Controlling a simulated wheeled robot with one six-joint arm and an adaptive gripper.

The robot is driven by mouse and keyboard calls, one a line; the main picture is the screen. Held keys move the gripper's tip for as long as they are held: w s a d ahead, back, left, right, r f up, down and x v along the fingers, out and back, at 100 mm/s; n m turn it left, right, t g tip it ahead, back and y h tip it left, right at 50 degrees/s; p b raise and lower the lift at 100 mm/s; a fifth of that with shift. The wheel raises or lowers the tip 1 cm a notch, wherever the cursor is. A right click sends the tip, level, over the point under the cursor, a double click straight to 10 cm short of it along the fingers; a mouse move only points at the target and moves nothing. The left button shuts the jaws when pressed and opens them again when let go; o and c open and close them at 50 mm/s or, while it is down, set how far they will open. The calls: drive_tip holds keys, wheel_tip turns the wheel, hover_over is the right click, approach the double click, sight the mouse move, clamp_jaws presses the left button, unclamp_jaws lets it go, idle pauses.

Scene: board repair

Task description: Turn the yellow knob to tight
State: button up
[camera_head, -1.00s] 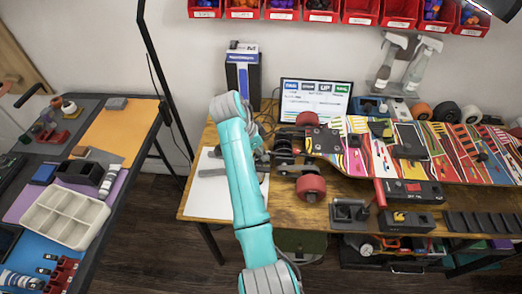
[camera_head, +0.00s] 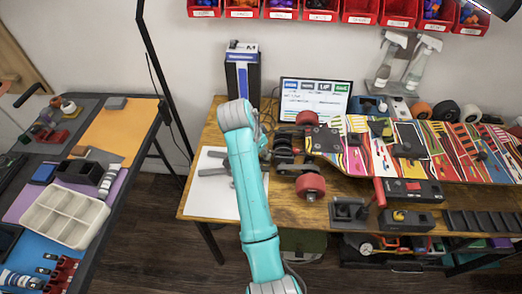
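A small yellow knob (camera_head: 399,216) sits on top of a black box (camera_head: 418,222) near the front edge of the wooden workbench, right of centre. The knob is too small here to read its setting. My teal arm rises from the bottom of the picture, and its grey upper joint is over the left part of the bench.
A black box with a red handle (camera_head: 379,192) stands just behind the knob's box, and a dark fixture (camera_head: 348,212) to its left. A screen (camera_head: 314,97) stands behind.

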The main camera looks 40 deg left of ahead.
drive_tip(key=shift+o, duration=1.3)
drive_tip(key=v, duration=0.7)
drive_tip(key=shift+r, duration=0.25)
drive_tip(key=shift+s, duration=0.1)
